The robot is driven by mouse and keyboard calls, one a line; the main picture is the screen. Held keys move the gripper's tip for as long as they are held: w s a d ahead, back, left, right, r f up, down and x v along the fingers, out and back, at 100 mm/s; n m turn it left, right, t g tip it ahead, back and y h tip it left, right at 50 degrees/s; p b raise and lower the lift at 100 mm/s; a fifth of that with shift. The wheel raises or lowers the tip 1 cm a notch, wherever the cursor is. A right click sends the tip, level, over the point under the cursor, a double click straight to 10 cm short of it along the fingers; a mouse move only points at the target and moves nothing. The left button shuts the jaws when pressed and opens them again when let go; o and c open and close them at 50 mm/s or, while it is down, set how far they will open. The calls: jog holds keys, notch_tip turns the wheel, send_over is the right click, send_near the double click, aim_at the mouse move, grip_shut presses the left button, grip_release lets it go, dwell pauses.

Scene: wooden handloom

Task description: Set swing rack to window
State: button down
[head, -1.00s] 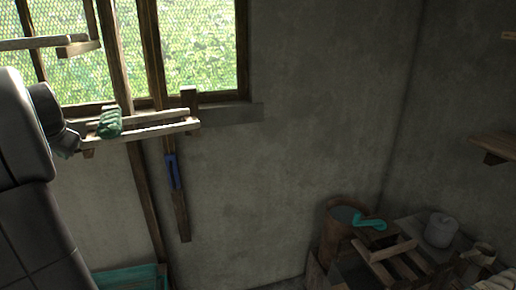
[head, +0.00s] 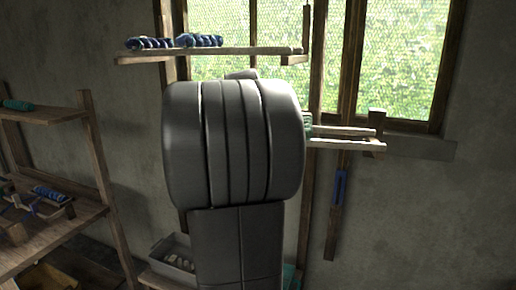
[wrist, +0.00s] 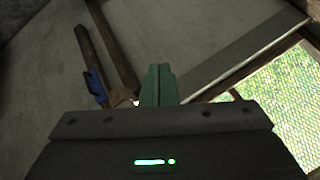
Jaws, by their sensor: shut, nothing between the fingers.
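A wooden rack with two pale parallel rails (head: 345,143) sticks out in front of the window (head: 397,60), just right of my arm in the head view. A hanging wooden bar with a blue piece (head: 340,188) is below the rack; the blue piece also shows in the wrist view (wrist: 95,82). My gripper (wrist: 159,75) has its green fingers together, with nothing between them. They appear apart from the bar, to its right in the wrist view. The head view hides my gripper behind my arm.
A wooden shelf with blue bundles (head: 215,51) is above and left of my arm. A shelf unit (head: 90,150) stands at the left wall, with a grey crate (head: 175,258) low beside it. The wall right of the hanging bar is clear.

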jog(key=shift+s+a+r, duration=0.5)
jog(key=shift+a+r, duration=0.15)
jog(key=shift+r, duration=0.2)
jog(key=shift+s+a+r, duration=0.5)
jog(key=shift+a+r, duration=0.1)
jog(key=shift+r, duration=0.25)
jog(key=shift+d+f, duration=0.1)
